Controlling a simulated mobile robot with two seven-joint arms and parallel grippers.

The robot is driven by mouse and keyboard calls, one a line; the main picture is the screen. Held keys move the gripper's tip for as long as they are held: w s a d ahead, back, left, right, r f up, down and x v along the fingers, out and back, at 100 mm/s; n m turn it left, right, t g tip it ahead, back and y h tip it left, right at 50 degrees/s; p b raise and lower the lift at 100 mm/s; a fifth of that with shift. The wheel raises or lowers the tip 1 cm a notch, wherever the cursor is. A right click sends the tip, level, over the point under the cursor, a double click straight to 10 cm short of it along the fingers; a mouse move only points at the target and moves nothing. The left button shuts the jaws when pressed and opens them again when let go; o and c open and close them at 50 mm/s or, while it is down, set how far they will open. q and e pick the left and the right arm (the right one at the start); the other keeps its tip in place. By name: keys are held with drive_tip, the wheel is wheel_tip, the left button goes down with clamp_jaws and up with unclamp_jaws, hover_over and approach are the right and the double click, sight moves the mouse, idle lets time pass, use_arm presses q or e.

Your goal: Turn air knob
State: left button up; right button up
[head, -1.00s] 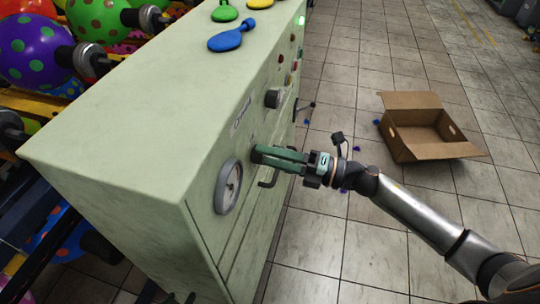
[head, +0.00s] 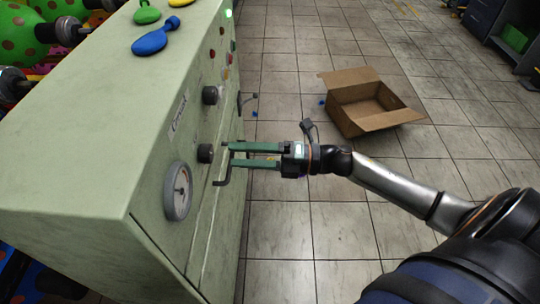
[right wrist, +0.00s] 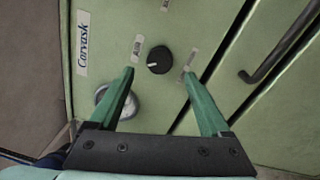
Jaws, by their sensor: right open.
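A black round knob (head: 205,153) with a pale pointer mark sits on the front of the pale green machine (head: 80,140). In the right wrist view the knob (right wrist: 159,60) lies between and just beyond my fingertips, with a small label on each side; their lettering is too blurred to read surely. My right gripper (head: 231,154) is open and empty, its green fingers pointing at the knob from the right, apart from it. In the right wrist view my gripper (right wrist: 158,72) has a finger on either side of the knob. My left gripper is not in view.
A round gauge (head: 178,191) is near the knob, and another black knob (head: 210,95) is farther along the panel. A dark bar handle (head: 222,182) sticks out just below my fingers. An open cardboard box (head: 365,103) stands on the tiled floor.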

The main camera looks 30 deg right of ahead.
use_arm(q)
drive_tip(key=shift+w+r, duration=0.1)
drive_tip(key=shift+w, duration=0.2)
use_arm(e)
drive_tip(key=v, duration=0.7)
wheel_tip(320, 180, down, 12)
drive_tip(key=a+m+t+h, duration=0.2)
drive_tip(key=m+t+h, duration=0.55)
drive_tip(key=m, duration=1.25)
drive_tip(key=s+a+f+m+g+h, duration=0.5)
drive_tip(key=s+a+f+m+g, duration=0.3)
drive_tip(key=s+f+m, duration=0.15)
use_arm(q)
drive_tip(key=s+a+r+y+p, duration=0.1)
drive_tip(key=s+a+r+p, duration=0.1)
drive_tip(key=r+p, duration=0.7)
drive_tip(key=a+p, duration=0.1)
drive_tip(key=p, duration=0.2)
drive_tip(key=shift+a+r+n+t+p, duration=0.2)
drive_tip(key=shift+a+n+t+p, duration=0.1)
drive_tip(key=shift+p, duration=0.05)
use_arm(e)
wheel_tip(320, 180, up, 8)
drive_tip(key=s+d, duration=0.2)
drive_tip(key=shift+s+d+m+h, duration=0.25)
drive_tip(key=shift+d+m+h, duration=0.1)
drive_tip(key=shift+m, duration=0.1)
